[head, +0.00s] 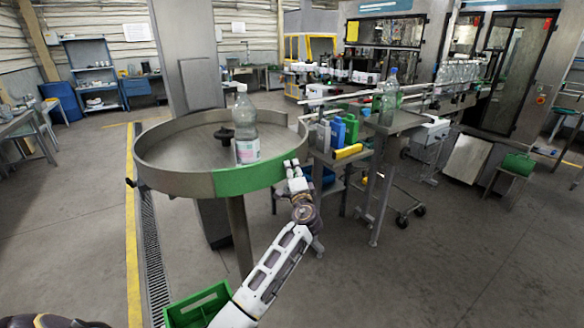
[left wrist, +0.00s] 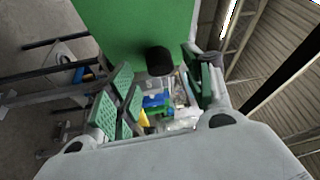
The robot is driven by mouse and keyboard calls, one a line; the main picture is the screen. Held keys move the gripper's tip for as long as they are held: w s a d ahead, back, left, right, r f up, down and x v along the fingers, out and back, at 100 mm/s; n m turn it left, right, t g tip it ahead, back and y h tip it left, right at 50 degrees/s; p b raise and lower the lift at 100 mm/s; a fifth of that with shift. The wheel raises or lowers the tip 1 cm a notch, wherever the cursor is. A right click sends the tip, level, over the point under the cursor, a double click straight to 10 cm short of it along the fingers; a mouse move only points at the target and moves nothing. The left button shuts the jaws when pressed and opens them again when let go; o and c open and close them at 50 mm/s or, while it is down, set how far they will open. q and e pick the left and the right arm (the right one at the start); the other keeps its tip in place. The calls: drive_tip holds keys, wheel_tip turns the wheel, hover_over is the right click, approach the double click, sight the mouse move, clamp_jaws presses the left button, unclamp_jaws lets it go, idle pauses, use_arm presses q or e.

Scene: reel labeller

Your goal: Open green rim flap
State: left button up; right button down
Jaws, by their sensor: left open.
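The green rim flap (head: 245,180) is a curved panel in the front right of the steel rim of a round table. It looks in line with the rim, so it appears closed. My left gripper (head: 293,169) is at the right end of the flap. In the left wrist view the flap (left wrist: 135,25) fills the top, and a black knob (left wrist: 159,60) stands out from it. The open green-padded fingers of my left gripper (left wrist: 162,86) lie on either side of the knob; I cannot tell whether they touch it. My right gripper is not in view.
A clear labelled bottle (head: 245,125) stands upright on the round table (head: 175,145). A side table with blue and green containers (head: 345,129) and a yellow item (head: 347,152) is close on the right. A green crate (head: 197,306) is at the bottom. The floor at right front is clear.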

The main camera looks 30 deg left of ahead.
use_arm(q)
drive_tip(key=shift+x, duration=1.65)
clamp_jaws()
